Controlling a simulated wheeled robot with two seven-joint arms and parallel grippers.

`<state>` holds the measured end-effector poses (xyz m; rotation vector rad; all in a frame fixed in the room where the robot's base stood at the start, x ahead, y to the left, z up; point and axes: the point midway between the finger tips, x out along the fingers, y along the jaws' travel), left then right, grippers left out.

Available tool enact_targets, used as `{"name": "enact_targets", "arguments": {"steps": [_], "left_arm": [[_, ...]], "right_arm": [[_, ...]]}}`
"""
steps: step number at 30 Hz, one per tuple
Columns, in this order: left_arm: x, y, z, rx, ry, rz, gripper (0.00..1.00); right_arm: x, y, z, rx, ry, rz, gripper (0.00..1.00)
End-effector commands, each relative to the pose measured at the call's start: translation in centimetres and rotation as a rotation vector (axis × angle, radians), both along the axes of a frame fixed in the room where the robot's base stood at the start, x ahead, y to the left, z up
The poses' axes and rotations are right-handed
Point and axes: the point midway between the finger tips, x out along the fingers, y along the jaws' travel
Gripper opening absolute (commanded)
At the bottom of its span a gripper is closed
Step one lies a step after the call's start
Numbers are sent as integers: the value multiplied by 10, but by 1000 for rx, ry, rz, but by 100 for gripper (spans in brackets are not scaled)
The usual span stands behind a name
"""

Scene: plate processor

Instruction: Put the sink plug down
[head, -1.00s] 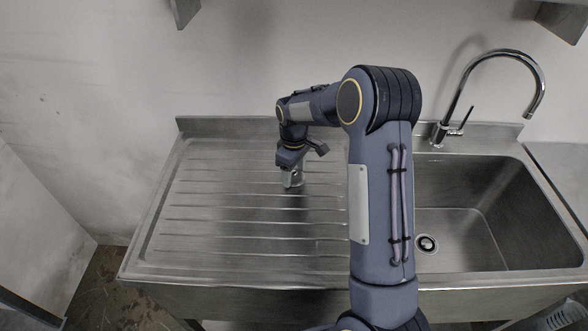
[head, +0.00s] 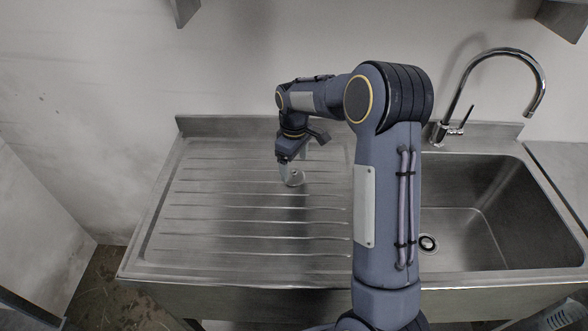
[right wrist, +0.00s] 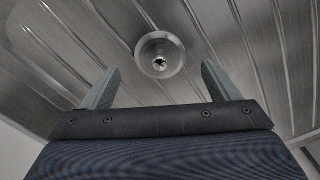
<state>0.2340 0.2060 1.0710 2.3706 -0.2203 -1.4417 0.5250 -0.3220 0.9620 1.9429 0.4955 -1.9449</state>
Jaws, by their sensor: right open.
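The sink plug (head: 295,178) is a small round metal piece lying on the ribbed drainboard (head: 210,215), left of the basin. It also shows in the right wrist view (right wrist: 160,54) as a round disc with a dark centre, lying on the grooved metal. My right gripper (head: 288,170) is just beside and above the plug. In the right wrist view its two grey fingers stand apart, with the plug beyond and between their tips, not clamped. My left gripper is not in view.
The sink basin (head: 470,215) with its round drain (head: 428,243) is to the right, partly hidden by my right arm. A tall curved tap (head: 505,52) stands behind it. The rest of the drainboard is clear, and a wall closes off the back.

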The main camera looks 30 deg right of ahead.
Motion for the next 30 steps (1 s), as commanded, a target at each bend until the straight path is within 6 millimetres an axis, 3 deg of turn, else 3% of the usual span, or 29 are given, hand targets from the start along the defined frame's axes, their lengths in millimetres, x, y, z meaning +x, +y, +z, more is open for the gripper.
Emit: {"name": "enact_targets", "arguments": {"steps": [9, 17, 20, 23, 27, 30], "left_arm": [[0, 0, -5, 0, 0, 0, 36], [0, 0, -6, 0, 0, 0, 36], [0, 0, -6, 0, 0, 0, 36], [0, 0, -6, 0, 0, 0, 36], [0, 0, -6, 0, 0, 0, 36], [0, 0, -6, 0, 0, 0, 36]], "right_arm": [[1, 0, 67, -1, -5, 1, 82], [-5, 0, 93, 10, -12, -13, 82], [-26, 3, 108, 47, -46, -58, 82], [-63, 12, 127, 112, -102, -137, 82], [-129, 34, 145, 221, -192, -270, 82], [-176, 54, 148, 295, -249, -363, 82]]}}
